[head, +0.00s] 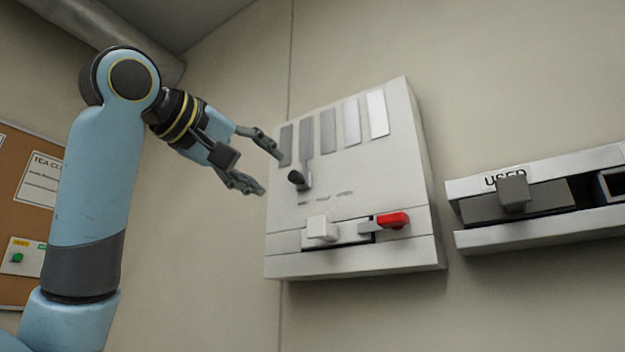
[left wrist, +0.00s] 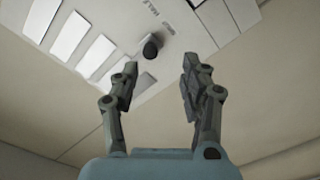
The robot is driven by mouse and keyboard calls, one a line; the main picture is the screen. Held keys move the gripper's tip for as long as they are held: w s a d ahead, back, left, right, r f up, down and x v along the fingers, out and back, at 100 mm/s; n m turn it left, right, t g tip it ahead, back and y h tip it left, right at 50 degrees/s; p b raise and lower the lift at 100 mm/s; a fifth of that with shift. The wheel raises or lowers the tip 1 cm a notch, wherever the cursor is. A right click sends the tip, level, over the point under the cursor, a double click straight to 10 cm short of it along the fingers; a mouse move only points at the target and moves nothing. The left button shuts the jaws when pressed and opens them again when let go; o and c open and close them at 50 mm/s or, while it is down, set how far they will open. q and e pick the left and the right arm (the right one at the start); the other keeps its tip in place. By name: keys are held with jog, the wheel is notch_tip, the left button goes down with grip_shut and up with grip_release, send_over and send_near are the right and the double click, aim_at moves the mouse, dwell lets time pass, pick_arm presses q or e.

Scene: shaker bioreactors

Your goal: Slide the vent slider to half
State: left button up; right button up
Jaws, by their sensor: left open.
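The vent slider is a dark round knob (head: 298,180) on a short grey stem, at the left end of a row of small labels on the white wall panel (head: 390,240). The labels are too small to read in the head view. The knob also shows in the left wrist view (left wrist: 150,48), beyond and between the fingertips. My left gripper (head: 264,168) is open and empty, just left of the knob, its fingers pointing toward the panel; it appears apart from the knob. It also shows in the left wrist view (left wrist: 157,85). My right gripper is not in view.
Several grey-to-white slats (head: 328,132) stand above the knob. Below are a white block (head: 321,229) and a red-ended handle (head: 393,219). To the right, a wall unit marked USED (head: 550,230) has a grey knob (head: 513,190). A corkboard (head: 22,165) hangs at left.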

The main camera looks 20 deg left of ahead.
aim_at(292, 175)
pick_arm(q)
jog(key=w+p, duration=0.1)
jog(key=w+r+p, duration=0.1)
jog(key=w+d, duration=0.1)
jog(key=w, duration=0.1)
jog(key=shift+r+p, duration=0.3)
jog(key=shift+p, duration=0.1)
jog(key=w, duration=0.1)
jog(key=w+p, duration=0.1)
jog(key=w, duration=0.1)
jog(key=shift+w+d, duration=0.1)
jog(key=shift+d, duration=0.2)
jog(key=shift+w+p, duration=0.3)
jog(key=shift+w, duration=0.45)
jog(key=shift+w+f, duration=0.1)
jog(key=shift+w, duration=0.05)
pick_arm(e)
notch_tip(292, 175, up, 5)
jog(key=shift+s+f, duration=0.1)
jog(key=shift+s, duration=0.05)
